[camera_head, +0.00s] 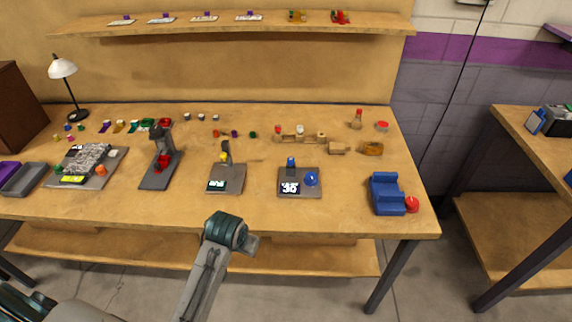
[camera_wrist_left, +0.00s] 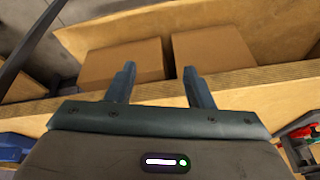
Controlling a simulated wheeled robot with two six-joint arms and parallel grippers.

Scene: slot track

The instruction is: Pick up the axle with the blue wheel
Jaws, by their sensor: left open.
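I cannot make out an axle with a blue wheel for certain. Small blue pieces (camera_head: 68,127) lie among other small coloured parts at the back left of the table. A blue upright piece (camera_head: 291,162) and a blue dome (camera_head: 311,178) are on a grey base with a display at the middle front. My left gripper (camera_wrist_left: 160,75) is open and empty, its two fingers apart in the left wrist view. In the head view my left arm ends in front of the table's front edge, with its fingers not clearly visible. My right gripper is not in view.
The wooden table (camera_head: 130,208) holds several grey stations, a lamp (camera_head: 63,70) and a blue block (camera_head: 386,194) with a red ball (camera_head: 412,204). A shelf (camera_head: 240,27) hangs above. Cardboard boxes (camera_wrist_left: 122,62) stand beyond my fingers in the left wrist view.

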